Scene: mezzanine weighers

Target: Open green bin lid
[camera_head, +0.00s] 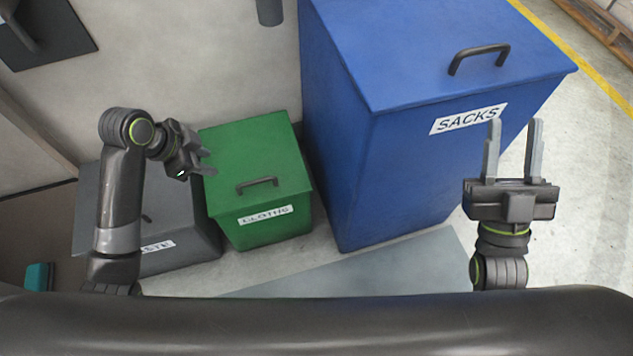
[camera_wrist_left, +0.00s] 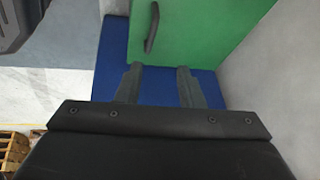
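My left gripper (camera_head: 210,162) is open and empty over the lid's left side, up and left of the handle. In the left wrist view the green lid (camera_wrist_left: 205,30) and handle (camera_wrist_left: 152,27) show beyond the open fingers (camera_wrist_left: 160,70), not between them. My right gripper (camera_head: 514,124) is open and empty in front of the blue bin.
The tall blue bin (camera_head: 400,180), labelled SACKS, stands close on the green bin's right. The grey bin (camera_head: 185,248) stands close on its left, partly behind my left arm. A flat grey panel (camera_head: 380,268) lies on the floor in front.

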